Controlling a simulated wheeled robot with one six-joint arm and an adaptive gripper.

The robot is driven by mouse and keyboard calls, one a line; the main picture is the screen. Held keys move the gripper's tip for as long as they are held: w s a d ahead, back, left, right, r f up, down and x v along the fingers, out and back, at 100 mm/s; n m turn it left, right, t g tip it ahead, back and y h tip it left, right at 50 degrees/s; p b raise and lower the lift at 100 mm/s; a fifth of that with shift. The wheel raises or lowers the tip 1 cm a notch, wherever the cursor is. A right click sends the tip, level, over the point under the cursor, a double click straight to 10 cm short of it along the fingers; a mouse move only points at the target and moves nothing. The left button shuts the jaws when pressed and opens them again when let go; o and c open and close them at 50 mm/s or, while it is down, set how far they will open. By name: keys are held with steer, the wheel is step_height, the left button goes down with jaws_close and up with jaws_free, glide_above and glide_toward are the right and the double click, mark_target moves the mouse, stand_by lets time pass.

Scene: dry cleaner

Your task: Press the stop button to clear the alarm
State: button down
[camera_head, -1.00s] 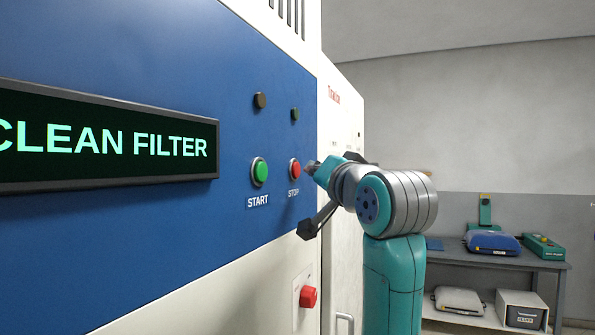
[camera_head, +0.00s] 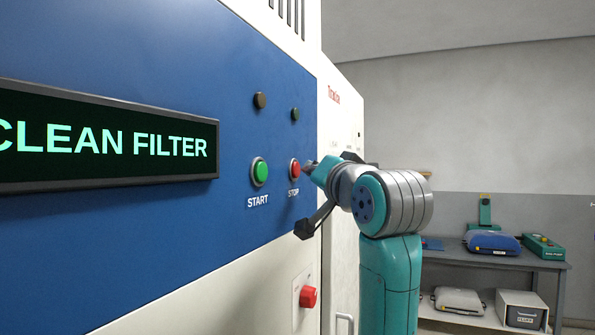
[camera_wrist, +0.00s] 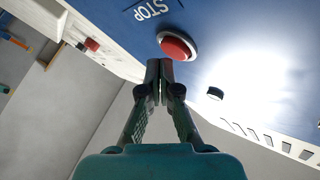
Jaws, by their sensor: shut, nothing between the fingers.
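The red stop button (camera_head: 295,168) sits in a pale ring on the blue panel, above the label STOP. It also shows in the wrist view (camera_wrist: 177,47), just beyond my fingertips. My gripper (camera_head: 307,168) is shut and empty, its tips close to the right of the stop button in the head view. In the wrist view the closed fingers (camera_wrist: 160,66) point at the button's lower edge; I cannot tell whether they touch it. The display (camera_head: 110,140) reads CLEAN FILTER in green letters.
The green start button (camera_head: 260,171) is left of the stop button. Two dark lamps (camera_head: 260,100) are above the buttons. A red knob (camera_head: 308,296) juts from the white panel below. A grey shelf table (camera_head: 545,262) with cases stands at the right.

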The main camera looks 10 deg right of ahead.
steer(key=shift+w+a, duration=0.3)
steer(key=shift+a, duration=0.2)
stand_by(0.8)
steer(key=shift+d, duration=0.1)
steer(key=shift+s+d, duration=0.45)
steer(key=shift+d, duration=0.1)
steer(key=shift+d, duration=0.1)
steer(key=shift+s+d, duration=0.75)
steer(key=shift+d, duration=0.2)
steer(key=shift+s+d, duration=0.75)
steer(key=shift+d, duration=0.2)
